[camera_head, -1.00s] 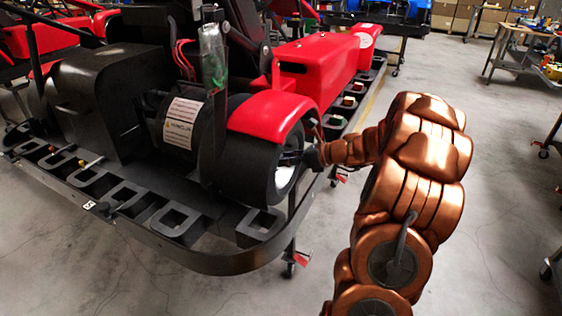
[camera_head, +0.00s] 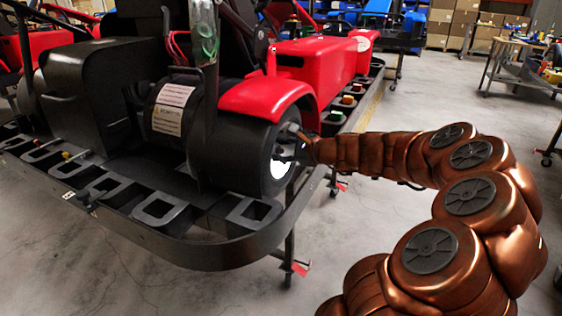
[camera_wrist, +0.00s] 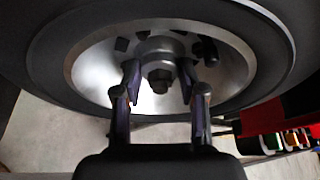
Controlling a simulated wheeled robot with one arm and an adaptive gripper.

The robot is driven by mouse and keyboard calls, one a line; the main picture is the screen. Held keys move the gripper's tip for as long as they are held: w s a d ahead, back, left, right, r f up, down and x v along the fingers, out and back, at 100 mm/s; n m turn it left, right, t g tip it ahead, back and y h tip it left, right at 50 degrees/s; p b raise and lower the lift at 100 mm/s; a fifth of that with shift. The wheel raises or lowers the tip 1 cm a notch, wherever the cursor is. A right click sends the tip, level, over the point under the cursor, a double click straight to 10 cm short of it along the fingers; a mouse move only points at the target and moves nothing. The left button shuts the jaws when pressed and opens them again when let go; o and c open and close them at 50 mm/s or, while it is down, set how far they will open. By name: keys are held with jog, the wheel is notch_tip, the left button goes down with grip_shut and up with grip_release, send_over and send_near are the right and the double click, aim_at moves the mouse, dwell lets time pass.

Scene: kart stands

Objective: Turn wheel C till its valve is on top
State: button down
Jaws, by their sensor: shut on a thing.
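The wheel (camera_head: 235,152) at the near right corner of the kart has a black tyre and a bright metal rim. No letter shows on it. It also fills the top of the wrist view, with its tyre (camera_wrist: 45,55), pale rim (camera_wrist: 92,75) and central hub nut (camera_wrist: 160,78). My gripper (camera_wrist: 160,88) is at the wheel's outer face, one finger on each side of the hub nut. It is shut on the wheel's hub area; the exact contact is hard to see. My gripper also shows in the head view (camera_head: 292,146). I cannot make out the valve.
A red fender (camera_head: 265,97) covers the wheel's top. The black stand's frame (camera_head: 225,252) runs below and around the kart, on legs with red-tabbed castors. Coloured pieces (camera_head: 334,116) sit along its side rail. A workbench (camera_head: 520,62) stands at the back right.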

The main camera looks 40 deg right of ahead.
jog(key=shift+a+f+n+b, duration=0.1)
jog(key=shift+f+n+b, duration=0.3)
jog(key=shift+b, duration=0.35)
jog(key=shift+r+n+t+h+b, duration=0.15)
jog(key=shift+n+t+h+b, duration=0.2)
jog(key=shift+b, duration=0.25)
jog(key=shift+r, duration=0.1)
jog(key=c, duration=1)
grip_release()
jog(key=shift+s, duration=0.1)
jog(key=shift+v, duration=5.95)
